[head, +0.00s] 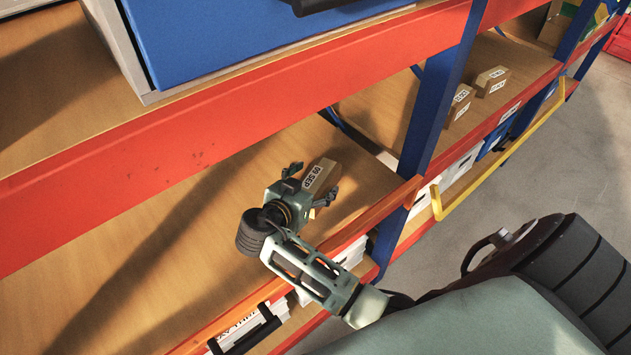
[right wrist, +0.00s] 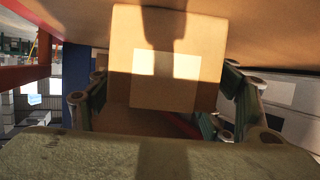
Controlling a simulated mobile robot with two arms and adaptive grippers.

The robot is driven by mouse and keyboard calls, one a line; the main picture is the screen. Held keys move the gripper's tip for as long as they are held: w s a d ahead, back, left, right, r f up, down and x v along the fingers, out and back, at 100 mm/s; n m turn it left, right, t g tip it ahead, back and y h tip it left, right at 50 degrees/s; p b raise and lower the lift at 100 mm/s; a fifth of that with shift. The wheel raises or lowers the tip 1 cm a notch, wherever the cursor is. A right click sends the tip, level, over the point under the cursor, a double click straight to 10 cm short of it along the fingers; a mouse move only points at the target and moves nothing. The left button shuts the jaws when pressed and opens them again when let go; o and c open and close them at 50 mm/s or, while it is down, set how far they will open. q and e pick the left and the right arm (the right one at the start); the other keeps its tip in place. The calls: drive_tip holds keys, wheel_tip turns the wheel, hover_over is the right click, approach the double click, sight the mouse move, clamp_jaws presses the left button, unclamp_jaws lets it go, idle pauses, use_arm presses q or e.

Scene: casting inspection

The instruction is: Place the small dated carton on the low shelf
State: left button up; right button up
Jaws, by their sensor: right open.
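The small carton (head: 321,176) is brown with a white label reading "09 SEP". It rests on the wooden board of the low shelf (head: 215,235), near the blue upright. My right gripper (head: 312,184) is open, with its fingers on either side of the carton. In the right wrist view the carton (right wrist: 165,85) sits between the open fingers (right wrist: 163,105), and gaps show beside it. The carton's underside is hidden. My left gripper is not in view.
An orange beam (head: 225,125) and a blue bin (head: 230,35) are above the shelf. A blue upright (head: 432,105) stands to the right. Two similar cartons (head: 460,102) (head: 491,81) sit in the bay beyond it. A yellow rail (head: 500,150) juts out there. The board's left part is clear.

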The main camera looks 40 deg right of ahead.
drive_tip(key=p+v, duration=0.2)
drive_tip(key=v, duration=0.9)
drive_tip(key=shift+r+p, duration=0.1)
drive_tip(key=shift+p, duration=0.2)
